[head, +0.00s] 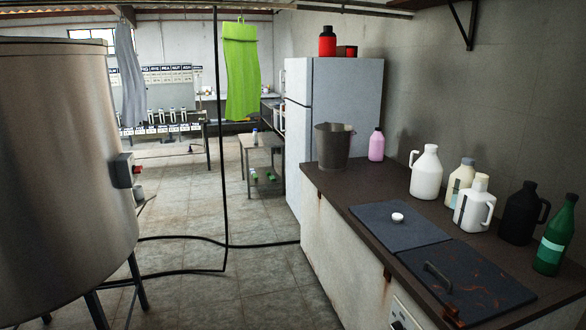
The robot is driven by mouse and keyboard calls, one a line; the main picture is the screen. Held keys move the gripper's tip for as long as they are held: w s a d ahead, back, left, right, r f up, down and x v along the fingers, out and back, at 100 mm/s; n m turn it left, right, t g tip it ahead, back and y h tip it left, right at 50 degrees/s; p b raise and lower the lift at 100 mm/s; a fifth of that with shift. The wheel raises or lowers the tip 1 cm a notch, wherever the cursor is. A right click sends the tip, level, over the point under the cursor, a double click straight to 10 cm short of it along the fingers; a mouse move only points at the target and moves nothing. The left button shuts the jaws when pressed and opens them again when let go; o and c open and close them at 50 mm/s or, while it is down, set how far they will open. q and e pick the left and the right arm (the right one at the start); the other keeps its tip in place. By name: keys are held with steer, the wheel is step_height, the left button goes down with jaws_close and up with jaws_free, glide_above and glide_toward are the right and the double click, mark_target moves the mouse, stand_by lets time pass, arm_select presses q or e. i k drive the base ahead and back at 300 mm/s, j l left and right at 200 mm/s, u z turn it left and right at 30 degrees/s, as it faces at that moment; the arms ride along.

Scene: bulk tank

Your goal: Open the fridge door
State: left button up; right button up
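The white fridge (343,98) stands against the back right wall, beyond the far end of the counter. It has a small upper door (298,82) and a taller lower door (299,150), both seen at a steep angle on its left side. Both doors look shut. A light vertical handle (283,116) seems to show at the left edge, but it is small. The counter and a bucket hide part of the fridge's lower body. Neither of my grippers is in view.
A counter (330,184) on the right carries a dark bucket (333,148), several jugs and bottles, and two dark lids (400,226). A large steel tank (62,170) fills the left. Black hoses (190,238) cross the tiled floor (262,272) between them, and one hangs down.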

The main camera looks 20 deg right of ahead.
mark_target(298, 129)
steer(key=i+j+z, duration=0.25)
steer(key=i, duration=0.35)
steer(key=i+j+z, duration=0.25)
steer(key=i, duration=0.35)
steer(key=i+j+z, duration=0.2)
steer(key=i, duration=0.4)
steer(key=i+j+z, duration=0.25)
steer(key=i+j, duration=0.25)
steer(key=i+j+z, duration=0.25)
steer(key=i+j, duration=0.3)
steer(key=i+j+z, duration=0.25)
steer(key=i+j, duration=0.2)
steer(key=j, duration=0.2)
steer(key=i+j+z, duration=0.2)
steer(key=i+j, duration=0.15)
steer(key=j, duration=0.4)
steer(key=i+j+z, duration=0.25)
steer(key=j, duration=0.5)
steer(key=i, duration=0.1)
